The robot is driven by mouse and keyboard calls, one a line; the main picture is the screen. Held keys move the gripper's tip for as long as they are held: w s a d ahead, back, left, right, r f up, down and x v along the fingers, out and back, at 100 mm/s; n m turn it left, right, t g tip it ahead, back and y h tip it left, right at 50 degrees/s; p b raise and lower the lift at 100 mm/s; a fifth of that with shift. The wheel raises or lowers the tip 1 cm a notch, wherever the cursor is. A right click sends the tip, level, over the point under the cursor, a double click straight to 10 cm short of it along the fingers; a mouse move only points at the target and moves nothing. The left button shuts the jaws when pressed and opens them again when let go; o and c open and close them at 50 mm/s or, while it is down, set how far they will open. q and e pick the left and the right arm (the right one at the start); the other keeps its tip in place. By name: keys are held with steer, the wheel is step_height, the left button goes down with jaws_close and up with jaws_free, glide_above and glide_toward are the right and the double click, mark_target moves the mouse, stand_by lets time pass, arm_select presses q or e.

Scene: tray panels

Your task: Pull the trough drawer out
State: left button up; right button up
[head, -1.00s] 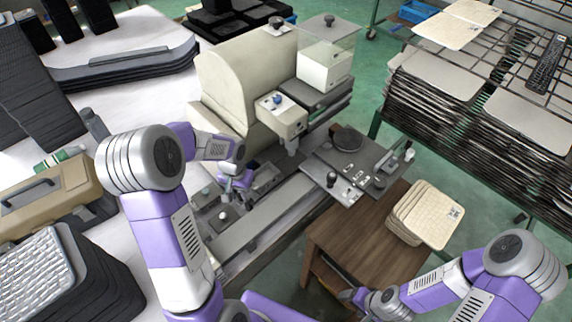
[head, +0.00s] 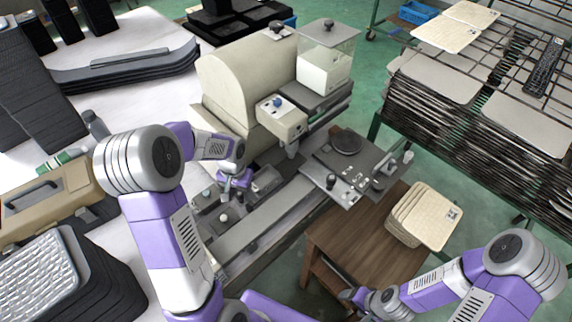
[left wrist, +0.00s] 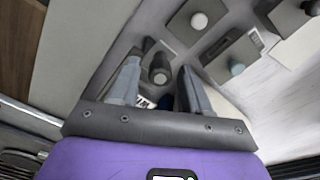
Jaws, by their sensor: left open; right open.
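The cream machine (head: 235,85) stands on a grey bed with several small knobbed plates, and I cannot tell which part is the trough drawer. My left gripper (head: 236,186) is low over this bed in front of the machine. In the left wrist view, the open left gripper (left wrist: 160,85) has a dark round knob (left wrist: 158,72) showing between its fingers, with no clear contact. Plates with pale knobs (left wrist: 199,21) lie beyond the fingertips. My right gripper (head: 352,297) is at the bottom, beside the wooden stand, away from the machine; its fingers are small and partly hidden.
A wooden stand (head: 350,245) holds a stack of cream trays (head: 424,215) at its right. A rack with stacked panels (head: 470,120) fills the right. A tan case (head: 50,200) and dark tray stacks (head: 120,70) are at the left. A grey rail (head: 265,220) runs beside my left gripper.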

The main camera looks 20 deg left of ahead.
arm_select(q)
steer(key=shift+r+p, duration=1.7)
steer(key=shift+r, duration=0.9)
arm_select(e)
steer(key=shift+r, duration=2.05)
